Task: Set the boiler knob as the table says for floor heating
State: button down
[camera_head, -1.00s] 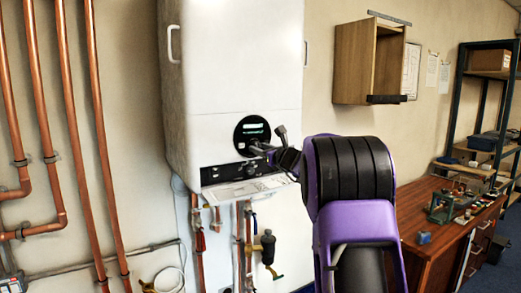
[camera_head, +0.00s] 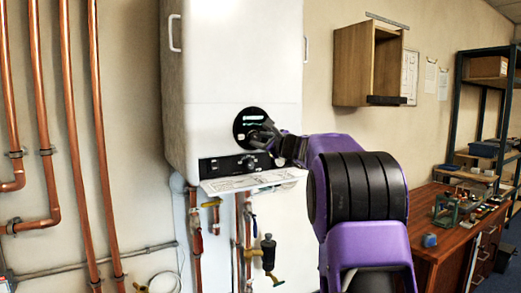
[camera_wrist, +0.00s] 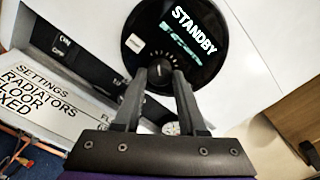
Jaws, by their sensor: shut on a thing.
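The white boiler (camera_head: 232,75) hangs on the wall with a round black dial (camera_head: 241,127) on its front. In the wrist view the dial's display (camera_wrist: 195,31) reads STANDBY, with a smaller greenish line below. My gripper (camera_wrist: 161,73) is shut on the knob at the lower part of the dial; the fingers mostly hide it, so its pointer cannot be read. The settings table (camera_wrist: 40,103) is on a sheet below the boiler front, with rows for radiators, floor and mixed; its values are largely cut off or hidden. In the head view my gripper (camera_head: 264,138) reaches the dial from the right.
A black strip (camera_head: 222,167) with an ON/OFF switch (camera_wrist: 62,47) lies below the dial. Copper pipes (camera_head: 75,130) run up the wall at left, and valves hang under the boiler. An open wooden cabinet (camera_head: 352,65) and a workbench (camera_head: 440,247) stand at right.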

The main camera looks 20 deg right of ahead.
jog(key=shift+n+b, duration=0.4)
jog(key=shift+n, duration=0.2)
jog(key=shift+c, duration=2.3)
grip_release()
jog(key=s+d, duration=0.3)
jog(key=s, duration=1.4)
jog(key=shift+d+b, duration=0.2)
jog(key=shift+b, duration=0.2)
